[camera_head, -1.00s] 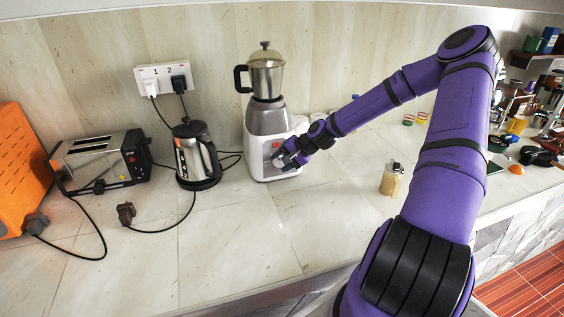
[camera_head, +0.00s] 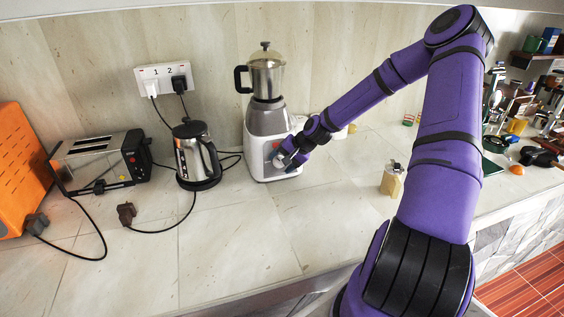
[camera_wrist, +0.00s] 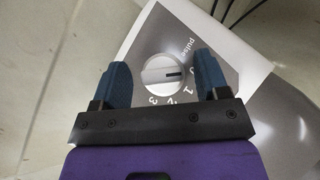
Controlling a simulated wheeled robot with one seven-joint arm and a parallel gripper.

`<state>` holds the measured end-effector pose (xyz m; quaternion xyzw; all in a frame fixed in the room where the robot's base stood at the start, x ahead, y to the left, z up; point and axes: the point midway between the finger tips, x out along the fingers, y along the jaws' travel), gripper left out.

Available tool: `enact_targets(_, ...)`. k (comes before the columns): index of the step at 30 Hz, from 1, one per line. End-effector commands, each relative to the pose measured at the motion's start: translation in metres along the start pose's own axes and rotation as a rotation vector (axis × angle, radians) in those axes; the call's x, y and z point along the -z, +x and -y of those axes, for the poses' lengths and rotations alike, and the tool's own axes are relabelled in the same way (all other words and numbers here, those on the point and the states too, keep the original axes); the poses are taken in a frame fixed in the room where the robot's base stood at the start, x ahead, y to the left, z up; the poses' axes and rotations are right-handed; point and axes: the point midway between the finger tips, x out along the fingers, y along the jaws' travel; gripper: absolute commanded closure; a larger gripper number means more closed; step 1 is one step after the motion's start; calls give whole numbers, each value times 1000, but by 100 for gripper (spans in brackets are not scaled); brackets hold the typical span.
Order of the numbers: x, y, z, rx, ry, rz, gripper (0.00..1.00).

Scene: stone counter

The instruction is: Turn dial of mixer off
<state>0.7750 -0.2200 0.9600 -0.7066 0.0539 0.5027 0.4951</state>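The mixer (camera_head: 267,118) stands on the counter against the back wall, with a white and grey base and a steel jar on top. Its round silver dial (camera_wrist: 163,73) shows in the wrist view, with a dark pointer line and the markings "pulse", 0, 1, 2 and 3 around it. The pointer line lies toward the right, near the 0 and 1 marks. My gripper (camera_wrist: 163,78) is open, with one blue finger on each side of the dial. I cannot tell whether the fingers touch it. In the head view my gripper (camera_head: 287,157) is at the mixer's front and hides the dial.
A steel kettle (camera_head: 195,152) and a toaster (camera_head: 100,160) stand left of the mixer. A socket (camera_head: 163,77) is on the wall. A small jar (camera_head: 391,180) stands to the right. The counter in front of the mixer is clear.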

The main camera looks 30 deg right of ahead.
Motion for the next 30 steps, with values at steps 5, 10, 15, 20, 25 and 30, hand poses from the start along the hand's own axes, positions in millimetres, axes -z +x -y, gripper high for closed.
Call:
enact_targets(5,0,0,0,0,0,0,32)
enact_targets(10,1,-9,0,0,1,-2,32)
enact_targets(15,1,-35,-1,0,1,-3,32)
enact_targets(20,1,-65,0,0,1,-5,32)
enact_targets(25,1,-90,0,0,1,-3,32)
enact_targets(30,0,-104,0,1,0,-1,32)
